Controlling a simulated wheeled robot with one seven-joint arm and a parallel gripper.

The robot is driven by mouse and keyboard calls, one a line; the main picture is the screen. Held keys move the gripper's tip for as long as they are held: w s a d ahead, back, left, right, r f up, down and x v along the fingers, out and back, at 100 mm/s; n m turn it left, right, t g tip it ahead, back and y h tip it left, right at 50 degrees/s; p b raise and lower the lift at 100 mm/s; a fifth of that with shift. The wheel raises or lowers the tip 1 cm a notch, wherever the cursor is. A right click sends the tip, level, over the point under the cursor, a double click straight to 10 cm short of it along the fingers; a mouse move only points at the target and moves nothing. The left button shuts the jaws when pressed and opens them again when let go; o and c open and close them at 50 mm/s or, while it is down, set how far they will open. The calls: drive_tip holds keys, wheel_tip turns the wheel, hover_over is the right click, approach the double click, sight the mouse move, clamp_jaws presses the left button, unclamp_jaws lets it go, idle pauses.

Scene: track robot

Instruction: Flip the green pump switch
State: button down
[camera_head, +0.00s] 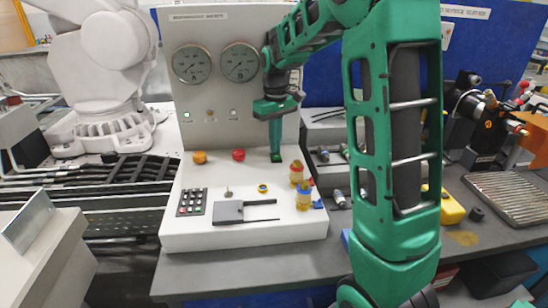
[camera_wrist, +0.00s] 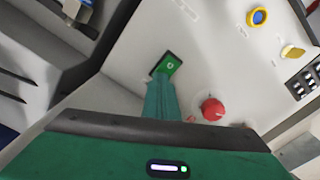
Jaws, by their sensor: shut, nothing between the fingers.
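The green pump switch (camera_wrist: 169,66) is a small green rocker with a light ring mark, set in the white panel in the wrist view. In the head view the switch (camera_head: 277,157) shows just below my fingertips, to the right of the red button. My gripper (camera_head: 275,148) points down with its green fingers together and empty. In the wrist view the fingertips of my gripper (camera_wrist: 160,80) overlap the lower-left edge of the switch. I cannot tell whether they touch it. Part of the switch is hidden behind the fingers.
A red button (camera_head: 238,154) and an orange knob (camera_head: 199,157) sit left of the switch. Yellow-and-red parts (camera_head: 296,172) stand to its right. A keypad (camera_head: 191,202) is at the panel's front left. Two gauges (camera_head: 239,62) are on the upright panel behind.

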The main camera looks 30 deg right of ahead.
wheel_tip(320, 180, up, 7)
idle(1.0)
idle(0.4)
drive_tip(key=s+f+m, duration=0.2)
drive_tip(key=s, duration=0.9)
drive_tip(key=s+d+f+m, duration=0.1)
drive_tip(key=s+f+m, duration=0.2)
drive_tip(key=s, duration=0.9)
drive_tip(key=s+d+f+m, duration=0.1)
drive_tip(key=s+f+m, duration=0.1)
drive_tip(key=s, duration=1)
drive_tip(key=shift+f+m, duration=0.2)
drive_tip(key=shift+m, duration=0.2)
drive_tip(key=shift+w, duration=0.1)
